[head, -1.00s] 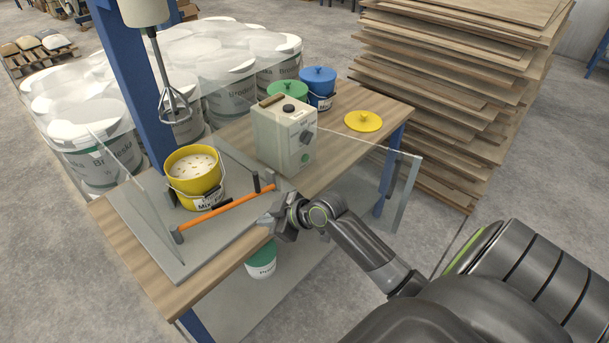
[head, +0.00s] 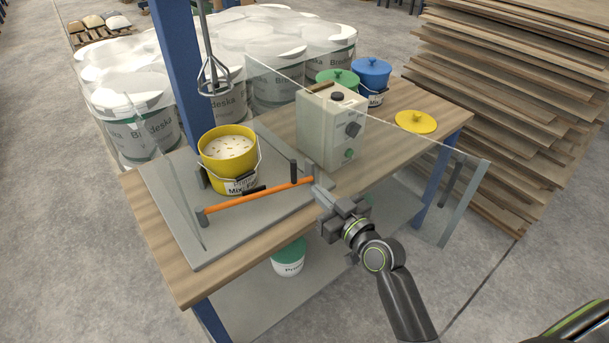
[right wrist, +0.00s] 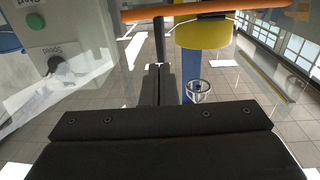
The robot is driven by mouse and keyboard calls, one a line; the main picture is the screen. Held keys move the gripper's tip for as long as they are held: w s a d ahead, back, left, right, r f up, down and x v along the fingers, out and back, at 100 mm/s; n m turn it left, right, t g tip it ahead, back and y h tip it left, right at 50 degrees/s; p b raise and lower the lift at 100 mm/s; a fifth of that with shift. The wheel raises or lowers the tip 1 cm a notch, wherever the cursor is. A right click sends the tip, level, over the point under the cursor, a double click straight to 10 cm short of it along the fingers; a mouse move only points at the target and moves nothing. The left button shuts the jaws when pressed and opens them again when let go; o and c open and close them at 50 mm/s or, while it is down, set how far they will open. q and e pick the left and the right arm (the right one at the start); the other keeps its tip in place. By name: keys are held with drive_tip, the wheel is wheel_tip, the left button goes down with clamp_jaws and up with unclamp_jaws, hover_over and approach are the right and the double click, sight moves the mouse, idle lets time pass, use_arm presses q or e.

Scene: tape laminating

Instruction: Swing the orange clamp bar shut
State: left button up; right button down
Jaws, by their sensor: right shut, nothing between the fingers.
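The orange clamp bar (head: 270,190) runs across the front of the yellow bucket (head: 222,160). Its left end is at a grey post (head: 202,218); its free right end is near a dark upright handle (head: 293,172). The bar crosses the top of the right wrist view (right wrist: 190,9), with the bucket (right wrist: 203,34) beyond. My right gripper (head: 319,189) is shut and empty, just outside the bar's right end; I cannot tell whether they touch. Its closed fingers (right wrist: 157,84) point toward the bar in the wrist view. My left gripper is out of view.
A beige control box (head: 325,130) stands right behind the bar's end. Clear guard panels (head: 410,140) edge the work area. A yellow lid (head: 416,121) and green and blue buckets (head: 372,76) are farther back. The wooden tabletop's front edge (head: 250,250) is clear.

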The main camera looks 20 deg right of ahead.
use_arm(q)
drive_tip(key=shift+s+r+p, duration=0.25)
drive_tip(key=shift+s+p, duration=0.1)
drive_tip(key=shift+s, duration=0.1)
use_arm(e)
drive_tip(key=x, duration=0.6)
drive_tip(key=shift+w, duration=0.3)
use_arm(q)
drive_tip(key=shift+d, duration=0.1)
use_arm(e)
drive_tip(key=shift+a, duration=0.1)
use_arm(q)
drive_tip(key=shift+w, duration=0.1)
